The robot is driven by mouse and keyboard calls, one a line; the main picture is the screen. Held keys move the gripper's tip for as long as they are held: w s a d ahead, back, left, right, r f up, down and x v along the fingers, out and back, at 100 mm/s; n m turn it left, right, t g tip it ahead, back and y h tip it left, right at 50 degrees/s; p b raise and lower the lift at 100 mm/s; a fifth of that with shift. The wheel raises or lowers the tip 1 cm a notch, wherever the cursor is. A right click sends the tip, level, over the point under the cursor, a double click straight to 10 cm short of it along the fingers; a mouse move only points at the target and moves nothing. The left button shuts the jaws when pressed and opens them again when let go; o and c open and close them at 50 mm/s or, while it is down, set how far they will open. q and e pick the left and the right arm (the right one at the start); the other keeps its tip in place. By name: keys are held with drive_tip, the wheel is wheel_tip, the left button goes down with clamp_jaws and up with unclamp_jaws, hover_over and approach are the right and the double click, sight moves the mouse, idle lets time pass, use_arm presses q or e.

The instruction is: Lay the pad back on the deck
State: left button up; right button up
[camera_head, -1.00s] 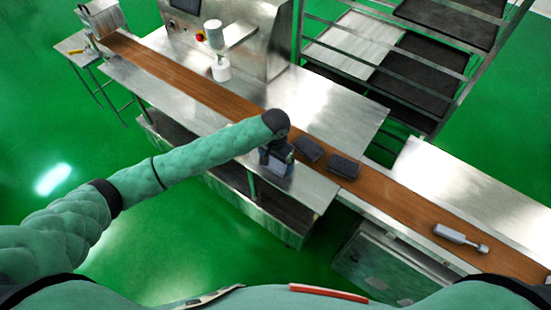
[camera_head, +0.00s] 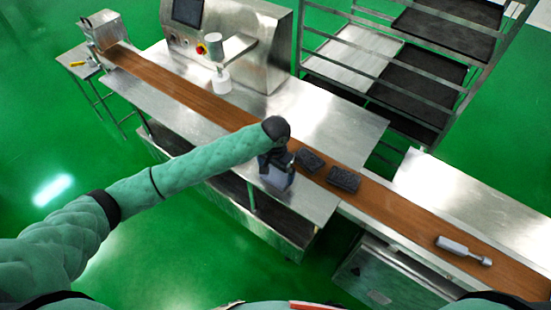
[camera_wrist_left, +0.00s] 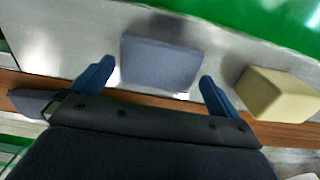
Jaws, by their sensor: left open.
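The blue-grey pad (camera_wrist_left: 160,62) lies on the steel deck (camera_wrist_left: 45,45) in the left wrist view, and no finger visibly touches it. My left gripper (camera_wrist_left: 152,85) is open, with one blue finger on either side of the pad's near end. In the head view my left gripper (camera_head: 277,160) is low over the front steel deck (camera_head: 312,203), beside the brown belt. A grey-blue shape under it is mostly hidden by the wrist. My right gripper is not in view.
A yellowish block (camera_wrist_left: 275,95) stands right of the pad in the wrist view. Two dark blocks (camera_head: 343,180) lie on the brown belt (camera_head: 400,205). A grey handled tool (camera_head: 462,250) lies farther right. A machine (camera_head: 240,40) and rack (camera_head: 420,70) stand behind.

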sight(276, 175)
use_arm(q)
wheel_tip(276, 175, up, 10)
drive_tip(key=b, duration=0.3)
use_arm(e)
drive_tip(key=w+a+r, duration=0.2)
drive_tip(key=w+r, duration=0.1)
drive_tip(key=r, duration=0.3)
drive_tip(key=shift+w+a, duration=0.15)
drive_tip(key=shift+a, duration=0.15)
use_arm(q)
drive_tip(key=shift+f, duration=0.15)
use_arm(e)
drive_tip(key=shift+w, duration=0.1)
